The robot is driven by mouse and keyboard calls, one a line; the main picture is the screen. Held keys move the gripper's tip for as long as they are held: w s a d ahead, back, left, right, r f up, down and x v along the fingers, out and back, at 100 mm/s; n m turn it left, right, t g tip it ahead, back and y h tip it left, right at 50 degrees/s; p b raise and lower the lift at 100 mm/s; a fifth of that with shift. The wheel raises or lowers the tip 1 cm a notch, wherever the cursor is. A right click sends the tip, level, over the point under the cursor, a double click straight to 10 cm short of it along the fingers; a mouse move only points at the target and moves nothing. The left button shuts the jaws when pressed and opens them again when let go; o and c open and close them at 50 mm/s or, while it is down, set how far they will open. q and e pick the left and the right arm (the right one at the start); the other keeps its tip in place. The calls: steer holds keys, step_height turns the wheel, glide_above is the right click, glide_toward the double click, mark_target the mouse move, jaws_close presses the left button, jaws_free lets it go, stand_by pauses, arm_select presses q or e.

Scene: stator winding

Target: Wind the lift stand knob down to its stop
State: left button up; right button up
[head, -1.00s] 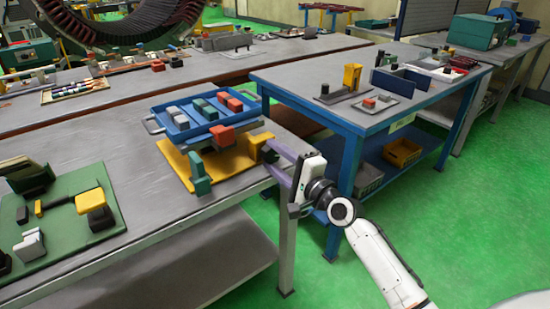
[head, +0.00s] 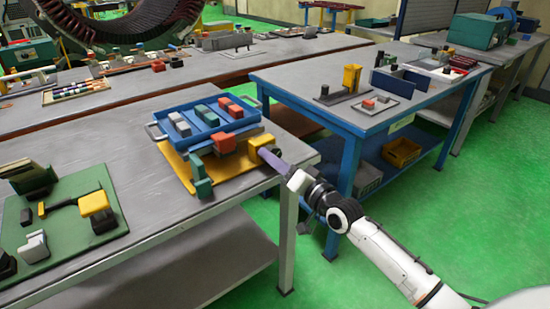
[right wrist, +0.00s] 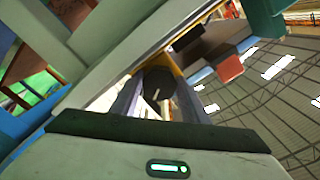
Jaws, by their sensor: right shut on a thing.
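The lift stand has a yellow base plate (head: 228,166) near the table's right front corner. A yellow bracket (head: 261,142) stands at the stand's right side. My right gripper (head: 266,156), with purple fingers, reaches this bracket from the right and is shut on the knob. In the right wrist view the dark, many-sided knob (right wrist: 158,88) sits between the two fingers. In the head view the gripper hides the knob. My left gripper is not in view.
A green mat (head: 75,235) with several parts lies on the table at left. A blue-framed table (head: 300,83) stands behind my right arm, with a yellow bin (head: 401,152) on its lower shelf. The grey tabletop (head: 150,195) between mat and stand is bare.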

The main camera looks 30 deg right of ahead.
steer(key=n+p, duration=0.2)
steer(key=n, duration=0.4)
steer(key=shift+d+n, duration=0.1)
steer(key=shift+n, duration=0.2)
steer(key=n+p, duration=0.1)
steer(key=n, duration=0.4)
steer(key=shift+d+f, duration=0.1)
steer(key=shift+f, duration=0.05)
steer(key=shift+n+p, duration=0.3)
steer(key=o, duration=1.1)
steer(key=shift+c, duration=0.2)
steer(key=shift+s, duration=0.1)
steer(key=s+d, duration=0.1)
steer(key=s, duration=0.9)
steer(key=shift+d, duration=0.15)
